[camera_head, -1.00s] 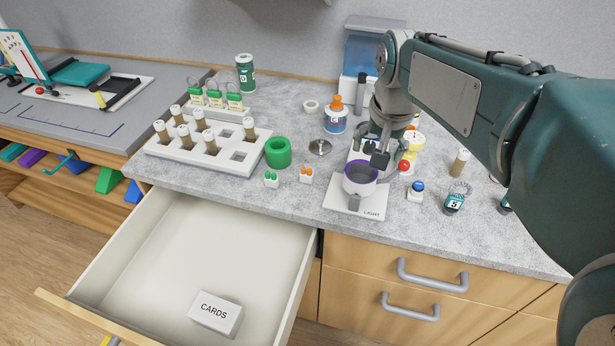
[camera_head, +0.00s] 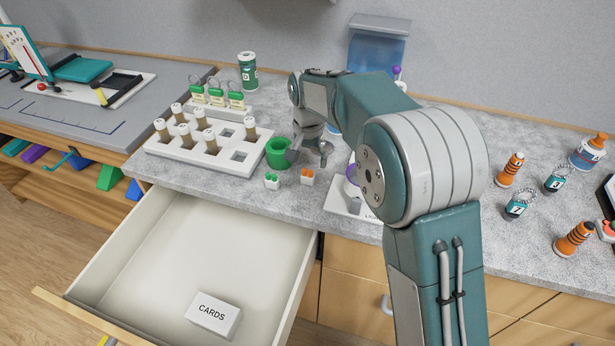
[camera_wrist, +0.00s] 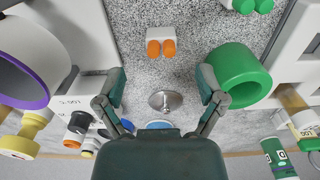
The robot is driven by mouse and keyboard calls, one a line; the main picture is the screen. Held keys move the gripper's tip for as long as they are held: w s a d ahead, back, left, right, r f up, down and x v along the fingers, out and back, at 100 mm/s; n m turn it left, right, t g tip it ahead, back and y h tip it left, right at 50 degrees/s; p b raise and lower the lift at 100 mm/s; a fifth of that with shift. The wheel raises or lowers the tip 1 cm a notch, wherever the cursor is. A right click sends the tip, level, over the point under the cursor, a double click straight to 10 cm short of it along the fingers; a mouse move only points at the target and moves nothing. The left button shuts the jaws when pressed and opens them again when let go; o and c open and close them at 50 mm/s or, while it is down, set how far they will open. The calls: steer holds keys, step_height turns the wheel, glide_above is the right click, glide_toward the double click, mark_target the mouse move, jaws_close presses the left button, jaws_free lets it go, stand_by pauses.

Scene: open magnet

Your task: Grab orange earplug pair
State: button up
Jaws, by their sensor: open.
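The orange earplug pair (camera_head: 307,176) stands in a small white holder on the grey counter, just behind the open drawer. It also shows in the wrist view (camera_wrist: 161,47), near the top middle, with two orange tips. My gripper (camera_head: 311,152) is above the counter, behind the pair, beside the green ring. In the wrist view my gripper (camera_wrist: 162,92) has its fingers spread wide, with nothing between them but counter and a small metal disc (camera_wrist: 165,100) below. The gripper is apart from the earplugs.
A green earplug pair (camera_head: 271,181) stands close left of the orange one. A purple-rimmed cup (camera_wrist: 25,65) is on the other side. The open drawer (camera_head: 190,250) holds a CARDS box (camera_head: 213,313).

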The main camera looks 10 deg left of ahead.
mark_target(307, 170)
step_height(307, 170, down, 6)
steer(key=shift+s+a+r, duration=0.1)
steer(key=shift+a, duration=0.05)
steer(key=c, duration=0.8)
